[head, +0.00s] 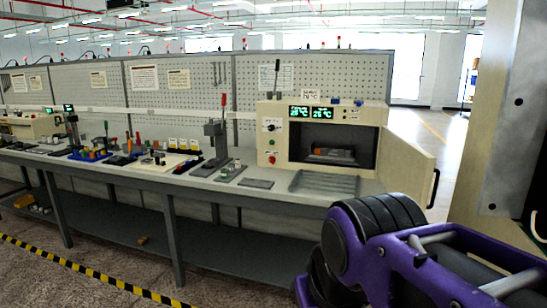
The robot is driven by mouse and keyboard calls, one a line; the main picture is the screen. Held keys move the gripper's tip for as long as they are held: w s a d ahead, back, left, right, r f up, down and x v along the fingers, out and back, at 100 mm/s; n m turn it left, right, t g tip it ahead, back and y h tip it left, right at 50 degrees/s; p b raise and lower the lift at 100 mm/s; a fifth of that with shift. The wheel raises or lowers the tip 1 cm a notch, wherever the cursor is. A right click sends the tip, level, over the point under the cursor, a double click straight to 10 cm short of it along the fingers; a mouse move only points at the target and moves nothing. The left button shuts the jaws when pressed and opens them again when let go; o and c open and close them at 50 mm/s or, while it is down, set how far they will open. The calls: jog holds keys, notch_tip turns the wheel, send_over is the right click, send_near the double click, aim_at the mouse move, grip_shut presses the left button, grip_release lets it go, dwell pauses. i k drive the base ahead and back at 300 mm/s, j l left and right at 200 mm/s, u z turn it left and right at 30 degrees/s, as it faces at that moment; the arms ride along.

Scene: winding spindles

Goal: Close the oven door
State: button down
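The oven (271,135) is a cream box on the workbench, right of the middle in the head view, with two green displays on top of its front. Its door (408,164) is hinged at the right side and stands wide open, swung out to the right. A dark handle (433,188) is on the door's outer edge. The dark chamber (333,145) is exposed, with an object inside that I cannot make out clearly. My purple and black arm fills the lower right, in front of and below the door. My gripper's fingertips are not visible.
The grey workbench (120,171) runs left from the oven, with a lever press (215,142) and small tools on it. A slotted grey tray (325,183) lies before the oven. A large cream and metal panel stands close at the far right. Yellow-black tape (75,274) marks the floor.

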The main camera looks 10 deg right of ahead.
aim_at(405, 166)
jog(key=i+l+z, duration=0.1)
jog(key=i+z, duration=0.3)
jog(key=i+j+z, duration=0.1)
jog(key=i+z, duration=0.35)
jog(key=i, duration=0.1)
